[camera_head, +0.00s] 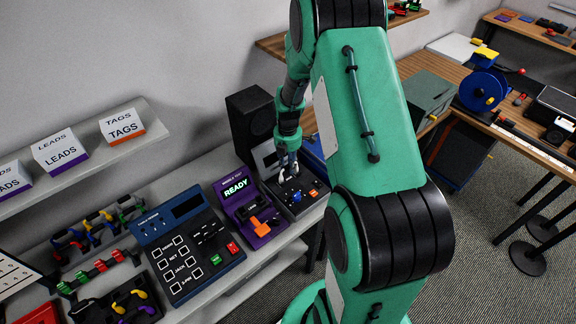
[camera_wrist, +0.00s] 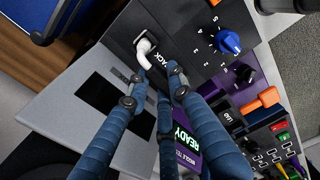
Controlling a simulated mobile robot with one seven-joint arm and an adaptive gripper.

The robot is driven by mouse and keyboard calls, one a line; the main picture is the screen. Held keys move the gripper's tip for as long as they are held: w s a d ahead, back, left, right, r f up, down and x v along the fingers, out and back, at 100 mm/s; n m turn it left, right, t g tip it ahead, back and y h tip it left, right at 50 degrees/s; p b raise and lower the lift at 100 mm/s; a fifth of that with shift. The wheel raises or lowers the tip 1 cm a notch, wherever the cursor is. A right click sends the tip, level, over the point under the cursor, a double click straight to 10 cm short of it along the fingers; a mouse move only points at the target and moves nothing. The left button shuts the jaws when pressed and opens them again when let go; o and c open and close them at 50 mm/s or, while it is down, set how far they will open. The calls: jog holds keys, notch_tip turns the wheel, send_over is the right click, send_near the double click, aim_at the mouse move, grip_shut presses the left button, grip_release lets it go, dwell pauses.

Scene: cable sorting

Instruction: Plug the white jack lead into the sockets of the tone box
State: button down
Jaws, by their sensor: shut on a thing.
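The tone box (camera_head: 310,187) is a dark box at the right end of the counter, with a blue knob and an orange button. In the wrist view its panel (camera_wrist: 195,22) has a JACK label and a numbered dial. The white jack lead (camera_wrist: 146,50) shows as a white elbow at a dark socket beside that label. I cannot tell how deep its end sits. My gripper (camera_wrist: 153,77) is shut on the white lead, just over the panel. In the head view my gripper (camera_head: 287,161) is at the box's back left, with white (camera_head: 289,172) showing below it.
A purple tester (camera_head: 246,208) reading READY stands left of the tone box, with an orange part on it. Farther left are a blue keypad unit (camera_head: 186,246) and racks of coloured leads (camera_head: 100,228). A black speaker (camera_head: 250,120) stands behind. A shelf (camera_head: 90,166) overhangs the left.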

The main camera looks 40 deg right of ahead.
jog(key=shift+f, duration=0.15)
dwell(0.5)
jog(key=c, duration=1.5)
grip_release()
jog(key=shift+o, duration=0.5)
jog(key=o, duration=0.5)
jog(key=shift+r+p, duration=2.05)
jog(key=shift+r, duration=1.95)
